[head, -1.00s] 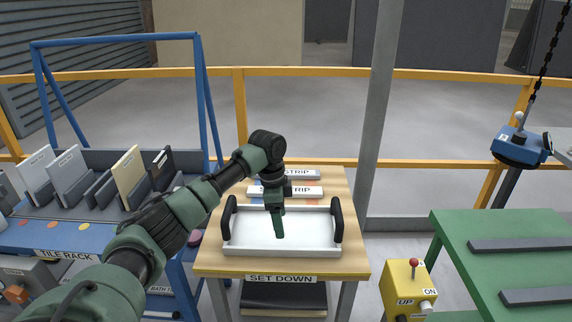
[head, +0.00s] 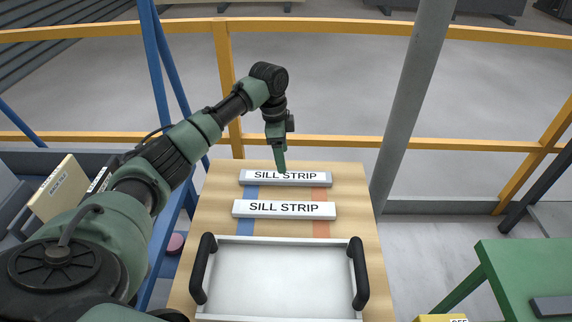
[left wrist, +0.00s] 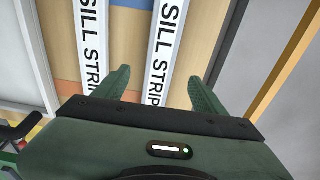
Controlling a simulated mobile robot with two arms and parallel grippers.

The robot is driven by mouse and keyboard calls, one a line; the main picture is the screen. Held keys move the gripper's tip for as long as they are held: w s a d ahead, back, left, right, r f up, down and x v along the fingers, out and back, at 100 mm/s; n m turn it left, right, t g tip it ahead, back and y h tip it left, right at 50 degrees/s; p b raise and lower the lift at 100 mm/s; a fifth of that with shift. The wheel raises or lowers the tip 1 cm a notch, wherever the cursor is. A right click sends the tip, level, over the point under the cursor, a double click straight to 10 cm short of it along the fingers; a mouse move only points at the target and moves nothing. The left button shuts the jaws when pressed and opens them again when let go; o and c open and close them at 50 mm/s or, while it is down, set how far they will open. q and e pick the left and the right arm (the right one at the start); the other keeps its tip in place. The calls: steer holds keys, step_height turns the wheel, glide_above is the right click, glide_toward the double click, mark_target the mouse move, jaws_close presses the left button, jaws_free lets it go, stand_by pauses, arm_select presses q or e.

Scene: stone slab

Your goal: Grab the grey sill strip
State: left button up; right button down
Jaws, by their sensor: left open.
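Two labelled sill strips lie parallel across the wooden table. The far one, the grey sill strip (head: 262,183), has grey edges; the near one, a white sill strip (head: 284,210), looks paler. My left gripper (head: 282,168) points down at the far strip, its fingertip overlapping the label in the head view. In the left wrist view, the open fingers (left wrist: 160,76) lie on either side of the grey strip (left wrist: 165,40), with the white strip (left wrist: 90,45) to the left. Nothing is held. The fingertips' height above the strip is hard to judge. My right gripper is not in view.
A white tray (head: 280,240) with black handles sits on the table (head: 215,215) in front of the strips. Blue and orange bands run under them. A yellow rail (head: 330,143) stands behind, a tile rack (head: 20,190) at left, a green table (head: 525,262) at right.

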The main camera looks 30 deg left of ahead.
mark_target(286, 175)
arm_select(q)
steer(key=f, duration=0.7)
steer(key=shift+w+d+f+p, duration=0.2)
steer(key=shift+d+f+p, duration=0.05)
steer(key=shift+d+p, duration=0.1)
steer(key=shift+c, duration=0.3)
steer(key=shift+r, duration=0.1)
jaws_close()
